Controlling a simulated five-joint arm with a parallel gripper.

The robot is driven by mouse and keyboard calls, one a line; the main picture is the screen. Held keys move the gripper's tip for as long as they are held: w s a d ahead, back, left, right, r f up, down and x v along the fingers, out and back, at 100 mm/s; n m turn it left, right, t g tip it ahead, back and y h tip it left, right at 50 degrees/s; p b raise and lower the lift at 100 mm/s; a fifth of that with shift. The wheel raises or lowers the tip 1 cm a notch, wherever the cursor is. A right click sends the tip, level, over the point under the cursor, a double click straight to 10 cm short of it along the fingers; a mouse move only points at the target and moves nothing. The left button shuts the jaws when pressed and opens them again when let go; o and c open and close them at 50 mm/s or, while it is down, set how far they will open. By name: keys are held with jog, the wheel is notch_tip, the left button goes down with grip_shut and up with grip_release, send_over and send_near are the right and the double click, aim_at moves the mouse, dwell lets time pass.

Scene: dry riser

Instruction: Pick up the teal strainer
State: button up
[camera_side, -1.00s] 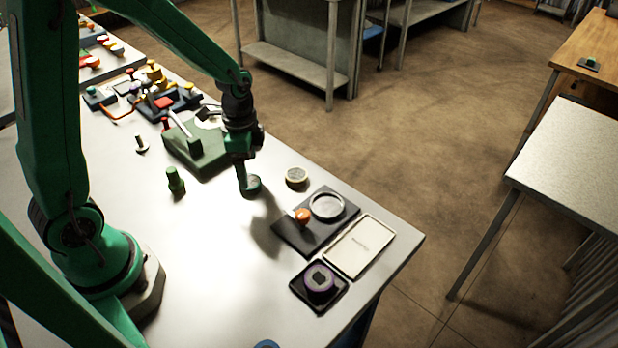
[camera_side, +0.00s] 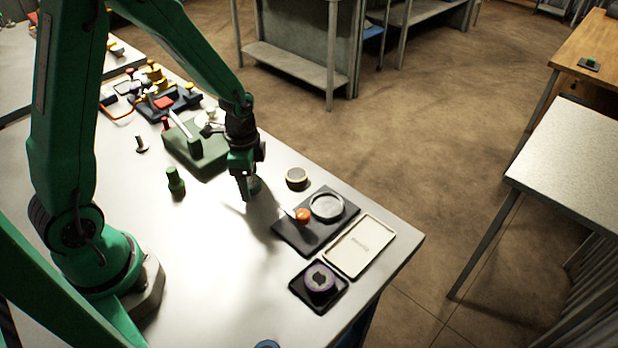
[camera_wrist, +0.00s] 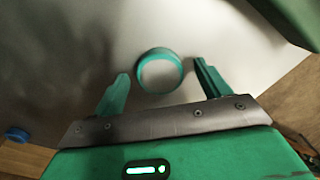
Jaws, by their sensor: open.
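The teal strainer (camera_wrist: 160,72) shows in the wrist view as a round teal ring with a pale inside, lying on the table. It is between the fingertips of my gripper (camera_wrist: 161,74), with a visible gap on each side. In the side view the strainer (camera_side: 254,185) is partly hidden behind my gripper (camera_side: 246,190), whose fingers point down close to the table. My gripper is open and holds nothing.
A round cream-topped piece (camera_side: 297,178) stands to the right. A green peg (camera_side: 175,182) stands left.

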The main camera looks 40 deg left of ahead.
aim_at(250, 180)
jog(key=c, duration=1.1)
jog(key=shift+r, duration=0.2)
jog(key=shift+r, duration=1.8)
jog(key=s+d+r, duration=0.5)
jog(key=d+r, duration=0.2)
jog(key=d, duration=0.3)
jog(key=shift+d, duration=0.25)
jog(key=shift+s, duration=0.1)
